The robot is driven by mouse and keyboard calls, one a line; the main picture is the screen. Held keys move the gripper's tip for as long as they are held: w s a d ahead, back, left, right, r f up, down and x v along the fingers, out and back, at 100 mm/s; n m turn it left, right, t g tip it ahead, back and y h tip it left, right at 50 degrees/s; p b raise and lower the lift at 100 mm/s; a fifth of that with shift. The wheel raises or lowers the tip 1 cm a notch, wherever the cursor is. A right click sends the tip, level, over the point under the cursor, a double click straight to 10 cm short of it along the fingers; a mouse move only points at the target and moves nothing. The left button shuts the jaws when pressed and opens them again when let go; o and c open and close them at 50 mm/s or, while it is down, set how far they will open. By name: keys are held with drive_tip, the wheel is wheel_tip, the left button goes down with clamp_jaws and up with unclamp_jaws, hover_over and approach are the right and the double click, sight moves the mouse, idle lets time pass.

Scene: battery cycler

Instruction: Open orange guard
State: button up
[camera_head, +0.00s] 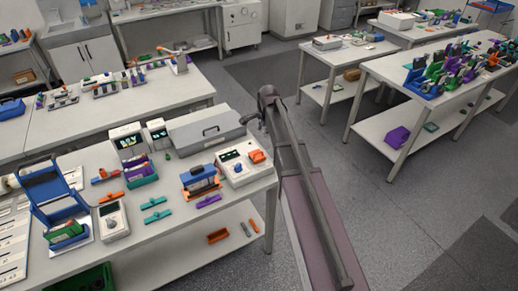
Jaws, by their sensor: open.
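A small blue and orange fixture (200,182) stands upright on the near bench, left of my arm. Orange shows along its frame, with blue on top and dark parts between. Another orange piece (257,156) sits on the right end of a white instrument box (240,167) near the bench's right edge. I cannot tell which of these is the orange guard. My gripper (256,118) is small and dark at the far end of my arm, beyond the right end of the bench. It is apart from both orange parts, and its fingers are hard to make out.
A grey case (206,131) lies at the back of the bench. A blue fixture with a raised frame (55,197) stands at left. A white meter (112,219) and loose teal bars (156,217) lie in front. Open floor (370,215) is at right.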

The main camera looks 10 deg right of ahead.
sight(259, 153)
drive_tip(key=shift+f, duration=0.2)
idle(0.3)
drive_tip(key=f+b, duration=0.4)
drive_tip(key=w+f+b, duration=0.1)
drive_tip(key=f+b, duration=0.3)
drive_tip(key=b, duration=0.1)
drive_tip(key=w+a+f+b, duration=0.1)
drive_tip(key=f+b, duration=0.3)
drive_tip(key=f, duration=0.1)
drive_tip(key=shift+w+f+b, duration=0.1)
drive_tip(key=shift+w+b, duration=0.15)
drive_tip(key=shift+b, duration=0.05)
idle(0.4)
drive_tip(key=shift+c, duration=0.2)
clamp_jaws()
